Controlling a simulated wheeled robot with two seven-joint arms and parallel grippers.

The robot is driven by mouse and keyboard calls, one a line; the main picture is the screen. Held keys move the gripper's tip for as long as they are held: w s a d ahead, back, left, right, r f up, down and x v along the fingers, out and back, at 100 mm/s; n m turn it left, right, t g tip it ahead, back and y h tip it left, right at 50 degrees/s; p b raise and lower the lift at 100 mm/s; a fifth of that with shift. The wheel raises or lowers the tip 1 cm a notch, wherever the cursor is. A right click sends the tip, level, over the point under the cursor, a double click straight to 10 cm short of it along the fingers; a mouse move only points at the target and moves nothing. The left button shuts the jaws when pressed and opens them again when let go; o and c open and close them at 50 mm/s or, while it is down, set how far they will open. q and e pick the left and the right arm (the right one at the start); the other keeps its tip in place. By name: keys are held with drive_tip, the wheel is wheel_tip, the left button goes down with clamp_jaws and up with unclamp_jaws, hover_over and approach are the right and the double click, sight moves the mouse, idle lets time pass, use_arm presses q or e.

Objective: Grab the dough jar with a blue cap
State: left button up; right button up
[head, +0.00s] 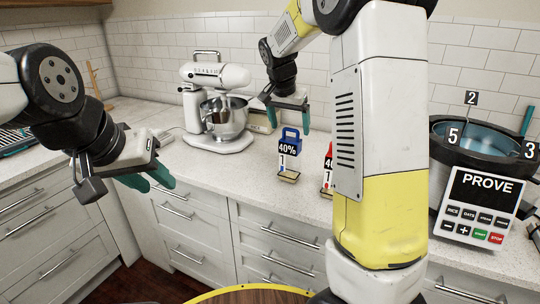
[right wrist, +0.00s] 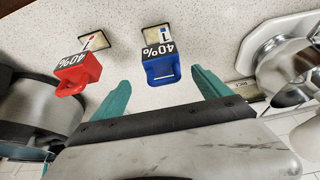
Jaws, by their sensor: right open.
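The dough jar with a blue cap (head: 290,150) stands upright on the counter in the head view. It carries a black "40%" label and a "1" label. In the right wrist view its blue cap (right wrist: 162,68) lies between the two teal fingers. My right gripper (head: 289,117) is open and empty, with its fingers pointing down just above and behind the jar, apart from it as far as I can tell. My left gripper (head: 147,180) is open and empty in front of the counter at the left, far from the jar.
A red-capped jar (right wrist: 78,72) stands beside the blue one; my right arm partly hides it in the head view. A stand mixer (head: 215,95) is left of the jars. A cooker with a "PROVE" panel (head: 480,205) is at the right. The counter front is clear.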

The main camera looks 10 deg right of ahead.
sight(290, 140)
drive_tip(key=shift+w+a+f, duration=0.1)
drive_tip(key=shift+w+f, duration=0.15)
drive_tip(key=shift+f, duration=0.05)
drive_tip(key=x, duration=0.7)
drive_tip(key=shift+a+f, duration=0.1)
drive_tip(key=shift+f, duration=0.15)
clamp_jaws()
